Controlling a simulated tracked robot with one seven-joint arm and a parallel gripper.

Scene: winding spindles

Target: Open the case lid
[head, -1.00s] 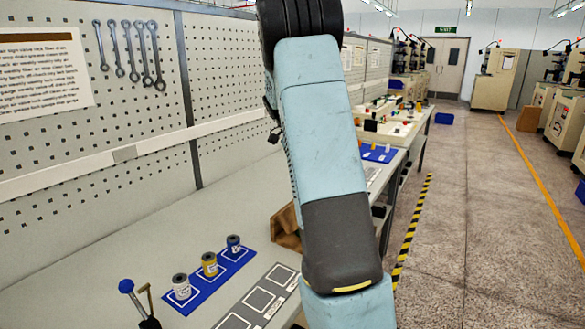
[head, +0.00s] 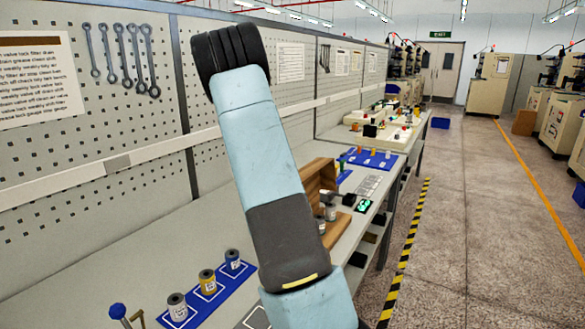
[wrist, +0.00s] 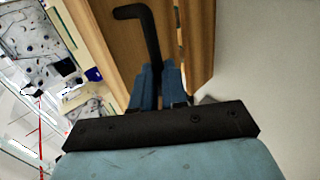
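The wooden case (head: 336,234) stands on the bench just right of my arm in the head view. Its lid (head: 318,174) is raised, standing roughly upright at the back. Small grey cylinders (head: 326,212) show in the case. In the wrist view the wooden lid (wrist: 110,35) fills the upper middle, with a bent black handle (wrist: 148,30) on it. My gripper (wrist: 158,72) has its blue fingers close together, one on each side of the handle's lower end, and looks shut on it. My arm hides the gripper in the head view.
A blue mat (head: 208,290) with three labelled spools lies on the near bench. A small device with a green display (head: 364,205) sits right of the case. Another blue mat (head: 369,158) with small parts lies farther along. A pegboard wall (head: 80,150) backs the bench.

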